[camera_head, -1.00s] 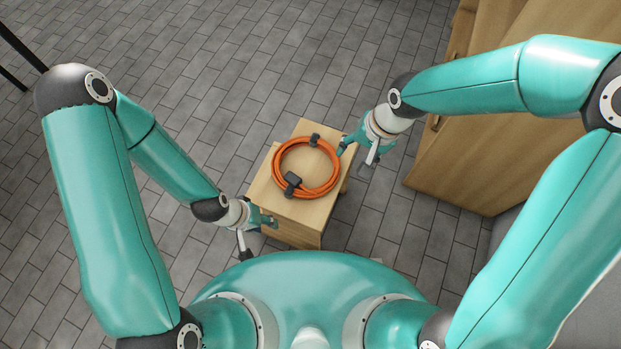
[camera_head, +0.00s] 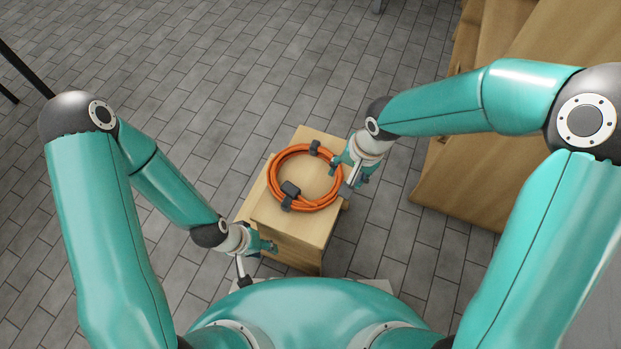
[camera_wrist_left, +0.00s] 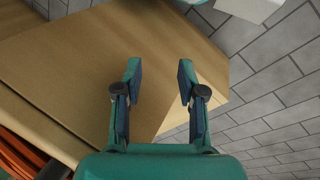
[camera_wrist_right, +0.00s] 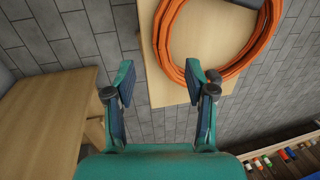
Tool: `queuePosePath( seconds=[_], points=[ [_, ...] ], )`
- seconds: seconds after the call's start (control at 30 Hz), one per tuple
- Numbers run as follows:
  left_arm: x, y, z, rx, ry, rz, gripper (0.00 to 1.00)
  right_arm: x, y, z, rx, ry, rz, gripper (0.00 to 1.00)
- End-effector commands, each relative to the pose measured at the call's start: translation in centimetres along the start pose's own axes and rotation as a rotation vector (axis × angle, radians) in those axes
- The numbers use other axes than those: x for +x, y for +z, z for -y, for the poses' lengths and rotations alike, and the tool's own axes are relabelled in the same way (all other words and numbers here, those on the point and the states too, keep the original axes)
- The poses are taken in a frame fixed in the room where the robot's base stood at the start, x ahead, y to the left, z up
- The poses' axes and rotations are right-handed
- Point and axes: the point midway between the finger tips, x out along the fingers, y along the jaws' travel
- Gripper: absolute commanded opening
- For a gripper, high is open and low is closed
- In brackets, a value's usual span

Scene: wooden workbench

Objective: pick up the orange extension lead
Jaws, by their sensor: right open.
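The orange extension lead (camera_head: 275,177) lies coiled in a ring with dark plug ends on a small wooden stand. Part of the coil shows at the top of the right wrist view (camera_wrist_right: 168,60) and at the lower left of the left wrist view (camera_wrist_left: 18,152). My right gripper (camera_head: 352,182) is open at the coil's right side; in its wrist view one finger overlaps the coil's edge, and I cannot tell whether they touch. My left gripper (camera_head: 268,248) is open and empty by the stand's near left edge, apart from the coil.
The wooden stand (camera_head: 318,222) has a small top, mostly covered by the coil. A large wooden bench or cabinet (camera_head: 475,165) stands to the right. Grey tiled floor (camera_head: 240,80) is clear behind and left of the stand. Dark thin legs (camera_head: 22,70) show at far left.

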Motion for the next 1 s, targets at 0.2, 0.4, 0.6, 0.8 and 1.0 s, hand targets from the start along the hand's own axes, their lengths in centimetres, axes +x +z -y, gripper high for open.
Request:
queuePosePath(
  seconds=[0.2, 0.4, 0.6, 0.8, 1.0],
  points=[
    [0.5, 0.0, 0.2, 0.0, 0.0, 0.0, 0.4, 1.2, 0.0, -0.1, -0.001, 0.0, 0.0, 0.55],
    [1.7, 0.0, 0.6, 0.0, 0.0, 0.0, 0.4, 3.9, 0.2, -0.7, -0.001, 0.001, 0.002, 0.55],
    [2.4, 0.0, 0.9, 0.0, 0.0, 0.0, 0.4, 6.0, 0.2, -0.6, -0.002, 0.0, 0.0, 0.55],
    [2.3, 0.0, 0.8, 0.0, 0.0, 0.0, 0.4, 5.9, 0.1, -0.6, 0.0, -0.001, -0.001, 0.55],
    [2.3, 0.0, 0.8, 0.0, 0.0, 0.0, 0.4, 5.9, 0.1, -0.7, 0.001, -0.001, -0.001, 0.27]
  ],
)
